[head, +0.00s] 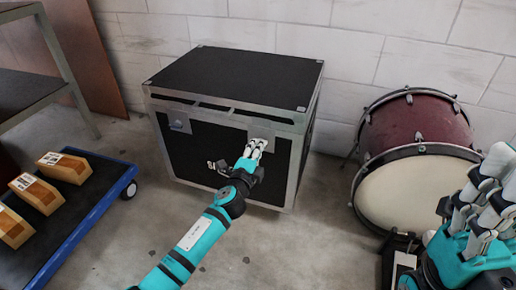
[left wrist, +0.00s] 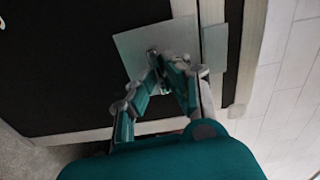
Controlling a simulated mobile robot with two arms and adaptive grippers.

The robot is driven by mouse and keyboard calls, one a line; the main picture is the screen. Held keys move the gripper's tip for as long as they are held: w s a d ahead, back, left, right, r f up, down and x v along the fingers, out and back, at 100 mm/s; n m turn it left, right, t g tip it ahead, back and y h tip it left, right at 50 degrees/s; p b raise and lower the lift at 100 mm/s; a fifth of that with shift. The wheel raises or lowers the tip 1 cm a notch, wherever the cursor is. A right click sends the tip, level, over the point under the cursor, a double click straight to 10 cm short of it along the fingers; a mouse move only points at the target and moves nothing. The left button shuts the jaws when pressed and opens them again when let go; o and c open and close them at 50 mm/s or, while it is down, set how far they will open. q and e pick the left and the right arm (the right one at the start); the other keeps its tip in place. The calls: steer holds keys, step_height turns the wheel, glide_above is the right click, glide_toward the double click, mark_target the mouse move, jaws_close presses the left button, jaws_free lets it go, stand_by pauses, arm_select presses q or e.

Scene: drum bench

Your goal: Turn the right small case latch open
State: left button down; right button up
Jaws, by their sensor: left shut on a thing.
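The black case (head: 245,75) with metal edges stands on the floor by the wall. Its right small latch (head: 264,134) is on the front face, near the right end below the lid seam. In the left wrist view the latch plate (left wrist: 140,42) is pale grey, with a small knob at its middle. My left gripper (head: 256,143) is at this latch. In the left wrist view its fingertips (left wrist: 158,62) are closed on the latch knob and mostly hide it. My right gripper (head: 478,190) is at the right edge, empty, with its fingers spread, away from the case.
The left case latch (head: 179,122) is on the same front face. A red drum (head: 415,125) with a pale head stands to the right. A blue-edged cart (head: 95,215) with several tan boxes and a grey shelf are on the left. Open concrete floor lies before the case.

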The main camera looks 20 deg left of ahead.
arm_select(q)
steer(key=shift+d, duration=0.1)
steer(key=c, duration=1.4)
jaws_free()
steer(key=shift+o, duration=0.2)
steer(key=s, duration=1.2)
steer(key=shift+a, duration=0.25)
